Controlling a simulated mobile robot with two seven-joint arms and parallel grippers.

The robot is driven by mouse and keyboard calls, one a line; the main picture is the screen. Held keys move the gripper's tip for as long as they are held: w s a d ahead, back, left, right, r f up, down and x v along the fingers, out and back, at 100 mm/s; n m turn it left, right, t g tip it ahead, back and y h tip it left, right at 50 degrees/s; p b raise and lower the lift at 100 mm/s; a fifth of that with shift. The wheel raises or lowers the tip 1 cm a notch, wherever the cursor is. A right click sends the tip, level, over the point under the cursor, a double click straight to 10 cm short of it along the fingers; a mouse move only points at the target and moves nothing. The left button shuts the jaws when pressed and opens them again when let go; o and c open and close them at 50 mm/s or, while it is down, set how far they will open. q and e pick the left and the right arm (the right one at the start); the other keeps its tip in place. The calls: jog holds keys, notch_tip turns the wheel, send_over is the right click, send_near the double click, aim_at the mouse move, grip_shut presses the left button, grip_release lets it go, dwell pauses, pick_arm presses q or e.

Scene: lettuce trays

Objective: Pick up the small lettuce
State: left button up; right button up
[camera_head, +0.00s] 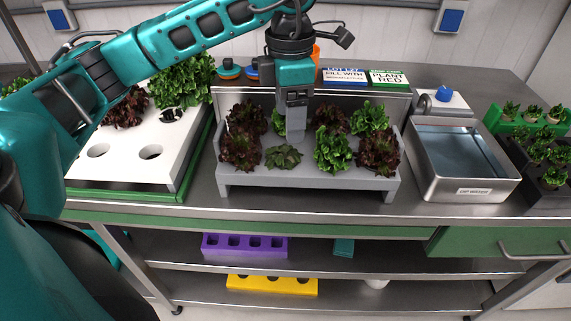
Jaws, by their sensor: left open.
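A small, flat, dark green lettuce (283,157) sits in the front row of the grey tray (310,181), between a dark red lettuce (240,150) and a bright green one (332,150). My left gripper (296,132) points straight down over the middle of the tray, just behind and slightly right of the small lettuce. It is open, its fingers seen nearly edge-on, and I see nothing held in it. It partly hides a green plant (279,122) in the back row. My right gripper is not in view.
A white board (120,172) with holes and lettuces stands at the left. At the right are a metal water tray (466,188) and green and dark trays (500,121) of small plants. Sign boxes (345,76) stand behind. Purple (245,252) and yellow (272,290) trays lie on lower shelves.

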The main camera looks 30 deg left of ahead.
aim_at(285, 159)
pick_arm(q)
jog(key=shift+s+a+f, duration=0.1)
jog(key=shift+a+f, duration=0.05)
jog(key=shift+f, duration=2.55)
grip_shut()
jog(key=shift+r, duration=0.1)
